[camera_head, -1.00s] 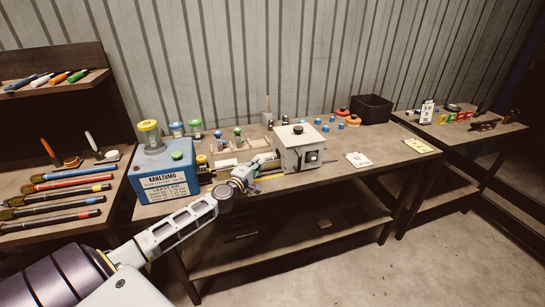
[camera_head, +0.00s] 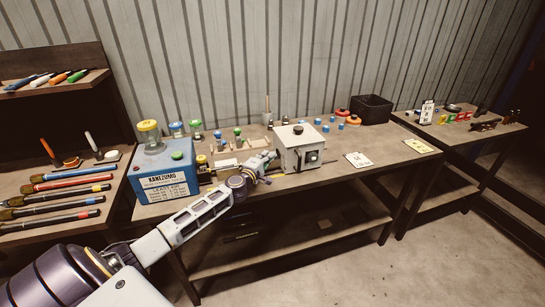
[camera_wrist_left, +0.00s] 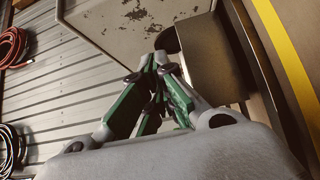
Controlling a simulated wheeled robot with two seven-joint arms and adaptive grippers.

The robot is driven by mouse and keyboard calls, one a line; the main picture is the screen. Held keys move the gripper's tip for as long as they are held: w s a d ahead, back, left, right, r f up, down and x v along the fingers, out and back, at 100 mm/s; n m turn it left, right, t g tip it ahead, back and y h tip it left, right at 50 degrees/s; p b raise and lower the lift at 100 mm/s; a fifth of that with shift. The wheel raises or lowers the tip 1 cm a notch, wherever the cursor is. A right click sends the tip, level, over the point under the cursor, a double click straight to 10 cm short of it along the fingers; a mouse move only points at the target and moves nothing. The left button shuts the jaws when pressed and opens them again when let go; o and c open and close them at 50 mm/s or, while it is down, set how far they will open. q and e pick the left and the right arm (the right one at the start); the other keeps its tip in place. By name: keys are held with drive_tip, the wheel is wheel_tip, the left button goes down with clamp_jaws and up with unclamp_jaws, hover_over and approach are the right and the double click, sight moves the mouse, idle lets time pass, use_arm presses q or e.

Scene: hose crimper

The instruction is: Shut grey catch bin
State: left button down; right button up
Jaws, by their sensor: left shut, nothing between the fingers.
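A pale grey box-shaped machine (camera_head: 290,157) with a black knob on top stands near the front of the middle table. My left gripper (camera_head: 271,158) is at its left side, low over the tabletop. In the left wrist view, the gripper's green-sided fingers (camera_wrist_left: 159,62) are shut and empty. Their tips are close to a chipped, pale grey panel (camera_wrist_left: 110,22) and a smooth brownish-grey metal part (camera_wrist_left: 205,65), which may be the catch bin. I cannot tell whether the tips touch it, or how far the bin is open.
A blue box (camera_head: 163,178) lettered KANEZUMO stands left of my left gripper. Several coloured caps and jars stand behind it. A black open crate (camera_head: 372,108) is at the back right. A yellow stripe (camera_wrist_left: 285,60) crosses the wrist view.

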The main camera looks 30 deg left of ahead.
use_arm(q)
drive_tip(key=shift+w+d, duration=0.7)
drive_tip(key=shift+w, duration=0.2)
use_arm(e)
drive_tip(key=shift+w, duration=0.2)
use_arm(q)
drive_tip(key=shift+d, duration=0.1)
use_arm(e)
drive_tip(key=shift+w, duration=0.1)
use_arm(q)
drive_tip(key=shift+w, duration=0.1)
use_arm(e)
drive_tip(key=shift+r, duration=0.15)
